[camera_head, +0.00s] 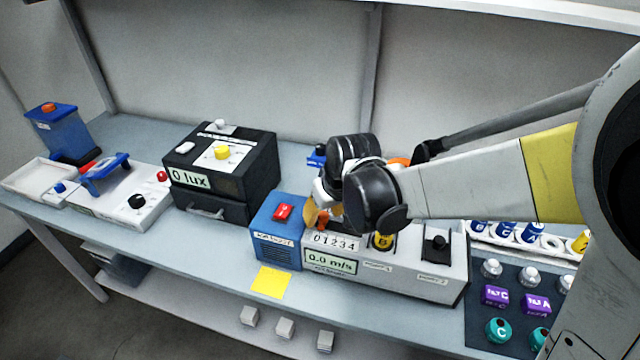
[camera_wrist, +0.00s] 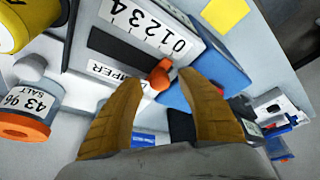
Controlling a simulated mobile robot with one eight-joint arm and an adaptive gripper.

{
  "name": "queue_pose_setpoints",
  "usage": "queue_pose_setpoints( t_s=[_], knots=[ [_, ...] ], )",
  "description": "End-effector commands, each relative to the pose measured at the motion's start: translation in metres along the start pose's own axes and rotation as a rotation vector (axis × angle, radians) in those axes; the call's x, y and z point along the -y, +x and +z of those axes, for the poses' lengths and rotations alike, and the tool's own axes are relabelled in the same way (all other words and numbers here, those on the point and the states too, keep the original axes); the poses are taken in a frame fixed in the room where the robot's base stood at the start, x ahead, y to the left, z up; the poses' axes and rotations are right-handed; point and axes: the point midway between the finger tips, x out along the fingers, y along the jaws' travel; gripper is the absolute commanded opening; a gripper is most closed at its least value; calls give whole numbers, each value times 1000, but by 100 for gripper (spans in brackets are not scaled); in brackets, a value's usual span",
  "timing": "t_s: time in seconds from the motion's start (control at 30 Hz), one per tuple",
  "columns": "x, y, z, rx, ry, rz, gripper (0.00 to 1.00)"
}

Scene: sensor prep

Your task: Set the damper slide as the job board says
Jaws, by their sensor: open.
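The damper slide's orange knob (camera_wrist: 160,76) shows in the wrist view, at the 0 end of a dark slot (camera_wrist: 118,52) beside a scale (camera_wrist: 150,25) marked 0 to 4. A DAMPER label lies along the slot. My gripper (camera_wrist: 155,87) is open, its two tan fingertips apart on either side of the knob; I cannot tell whether they touch it. In the head view my gripper (camera_head: 322,212) is over the back of the grey wind unit (camera_head: 420,284), whose display (camera_head: 330,261) reads 0.0 m/s. No job board is readable.
A blue box with a red switch (camera_head: 283,212) adjoins the unit's left. A salt bottle (camera_wrist: 30,113) is near my left finger. A black lux box (camera_head: 222,165) stands further left. A yellow note (camera_head: 271,281) lies in front.

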Motion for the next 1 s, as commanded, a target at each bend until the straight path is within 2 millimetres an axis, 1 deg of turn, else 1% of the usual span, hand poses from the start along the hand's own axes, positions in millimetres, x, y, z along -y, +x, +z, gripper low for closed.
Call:
queue_pose_setpoints(
  t_s=[0.1, 0.3, 0.33, 0.37, 0.4, 0.47, 0.5, 0.8, 0.87, 1.0],
  knots=[
    [0, 4, 0, 0, 0, 0, 45],
    [0, 4, 0, 0, 0, 0, 45],
    [0, 4, 0, 0, 0, 0, 44],
    [0, 4, 0, 0, 0, 0, 35],
    [0, 4, 0, 0, 0, 0, 22],
    [0, 4, 0, 0, 0, 0, 4],
    [0, 4, 0, 0, 0, 0, 0],
    [-2, 3, 2, 0, 1, 0, 0],
    [-6, 2, 5, 0, 2, 1, 0],
    [-22, -5, 19, 0, 4, 2, 0]
  ],
)
